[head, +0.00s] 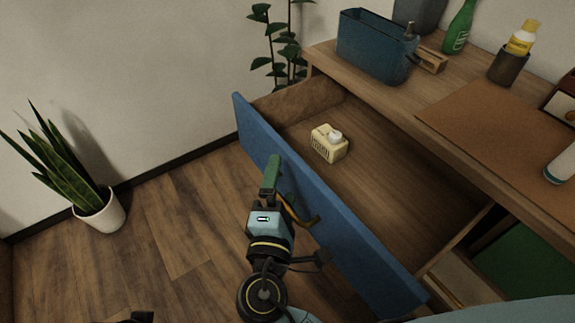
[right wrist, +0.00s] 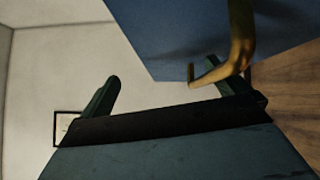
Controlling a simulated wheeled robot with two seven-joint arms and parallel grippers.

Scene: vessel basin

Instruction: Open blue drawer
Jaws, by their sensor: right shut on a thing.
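The blue drawer (head: 320,200) stands far out from the wooden desk, its inside open to view. Its brass handle (head: 298,213) is on the outer side of the blue front and is partly hidden by my right gripper (head: 270,178). The handle also shows close up in the right wrist view (right wrist: 241,45), beside the gripper's green fingers (right wrist: 160,90). My right gripper is shut on the handle, though the exact contact is hard to see. A cream box-like item with a white top (head: 328,143) lies inside the drawer.
On the desktop (head: 385,85) stand a blue bin (head: 372,48), a green bottle (head: 460,28), a brown cup with a yellow bottle (head: 510,62) and a brown mat (head: 495,120). A potted plant (head: 98,208) stands at left. The wooden floor (head: 180,220) between is clear.

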